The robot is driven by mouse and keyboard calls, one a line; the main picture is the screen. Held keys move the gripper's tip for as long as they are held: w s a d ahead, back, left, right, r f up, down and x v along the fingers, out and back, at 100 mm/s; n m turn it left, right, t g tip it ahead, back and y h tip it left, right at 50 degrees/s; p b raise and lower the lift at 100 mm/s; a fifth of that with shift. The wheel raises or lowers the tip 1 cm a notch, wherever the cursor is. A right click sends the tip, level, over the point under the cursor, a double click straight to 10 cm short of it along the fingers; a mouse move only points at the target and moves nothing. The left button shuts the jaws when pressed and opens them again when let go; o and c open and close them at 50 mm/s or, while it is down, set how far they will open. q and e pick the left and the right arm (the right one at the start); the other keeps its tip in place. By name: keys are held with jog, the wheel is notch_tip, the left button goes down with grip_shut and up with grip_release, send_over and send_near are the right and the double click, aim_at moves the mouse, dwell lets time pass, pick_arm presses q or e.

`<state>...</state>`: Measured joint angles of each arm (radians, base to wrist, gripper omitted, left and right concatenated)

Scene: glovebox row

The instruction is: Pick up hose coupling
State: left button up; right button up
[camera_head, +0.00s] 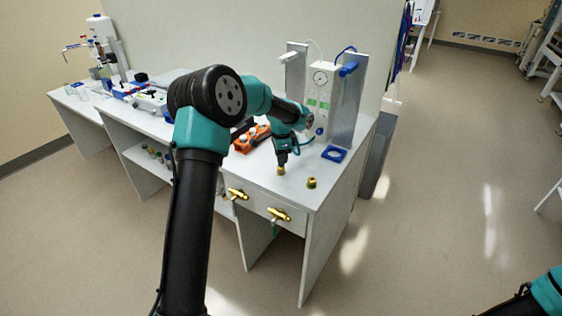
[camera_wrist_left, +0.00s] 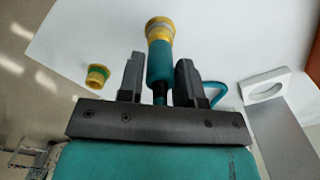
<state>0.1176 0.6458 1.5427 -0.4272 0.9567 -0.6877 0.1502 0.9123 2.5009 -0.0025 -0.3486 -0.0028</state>
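The hose coupling (camera_wrist_left: 160,62) has a teal body, a yellow and grey end and a dark neck. My right gripper is out of view.
A blue square ring (camera_head: 334,153) lies on the bench (camera_head: 290,199) near a panel with a gauge (camera_head: 321,77). An orange item (camera_head: 251,139) lies behind my left arm. Brass valves (camera_head: 278,214) stick out of the bench front. The bench's right edge is close by.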

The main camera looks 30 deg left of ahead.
pick_arm(q)
grip_shut()
jog(key=shift+r, duration=0.15)
jog(key=shift+r, duration=0.5)
notch_tip(320, 180, up, 2)
jog(key=shift+r, duration=0.25)
jog(key=s+d+r, duration=0.1)
jog(key=s+d, duration=0.7)
jog(key=s, duration=0.5)
jog(key=shift+s+d, duration=0.2)
jog(key=shift+s, duration=0.15)
jog(key=shift+r, duration=0.1)
